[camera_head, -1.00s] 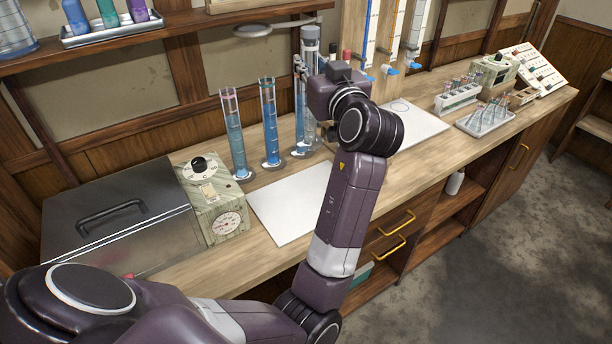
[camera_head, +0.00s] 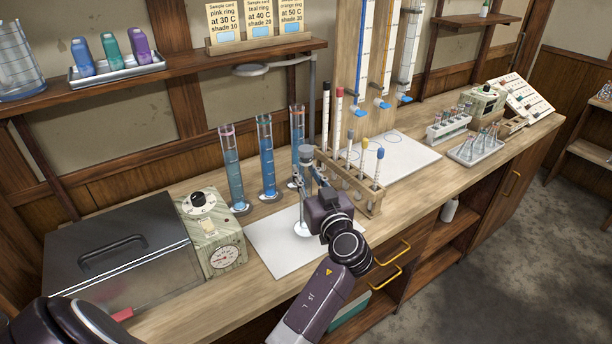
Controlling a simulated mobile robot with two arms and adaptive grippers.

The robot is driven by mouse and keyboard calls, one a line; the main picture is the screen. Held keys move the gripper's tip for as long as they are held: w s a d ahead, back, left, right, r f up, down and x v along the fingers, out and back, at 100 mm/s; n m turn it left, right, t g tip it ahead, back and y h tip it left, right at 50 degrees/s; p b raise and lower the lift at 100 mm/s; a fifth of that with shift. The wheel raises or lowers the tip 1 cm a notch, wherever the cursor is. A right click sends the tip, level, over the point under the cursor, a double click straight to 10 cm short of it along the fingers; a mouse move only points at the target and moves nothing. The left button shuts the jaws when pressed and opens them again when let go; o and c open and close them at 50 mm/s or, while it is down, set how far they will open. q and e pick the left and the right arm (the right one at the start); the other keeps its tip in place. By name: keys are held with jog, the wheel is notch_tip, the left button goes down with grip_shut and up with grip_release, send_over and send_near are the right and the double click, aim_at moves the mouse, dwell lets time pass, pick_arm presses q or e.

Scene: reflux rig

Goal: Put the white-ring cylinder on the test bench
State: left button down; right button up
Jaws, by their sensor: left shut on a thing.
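My left gripper (camera_head: 304,184) is shut on a slim clear cylinder (camera_head: 304,212) with a pale round foot. The cylinder is upright, with its foot over the front white sheet (camera_head: 272,247) on the bench; I cannot tell whether it touches. The gripper hides much of its upper part, and no ring colour can be made out. Three blue-filled cylinders stand behind: one with a pink ring (camera_head: 232,170), one with a teal ring (camera_head: 267,160), and a third (camera_head: 296,140) partly behind the gripper. My right gripper is not in view.
A wooden rack (camera_head: 368,197) with several capped sticks stands close right of the gripper. A dial box (camera_head: 212,235) and a metal lidded box (camera_head: 118,260) stand left. Another white sheet (camera_head: 405,150) with drawn circles lies behind the rack. The front sheet's left part is clear.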

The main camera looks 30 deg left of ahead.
pick_arm(q)
jog(key=shift+f, duration=0.75)
jog(key=c, duration=1.7)
grip_release()
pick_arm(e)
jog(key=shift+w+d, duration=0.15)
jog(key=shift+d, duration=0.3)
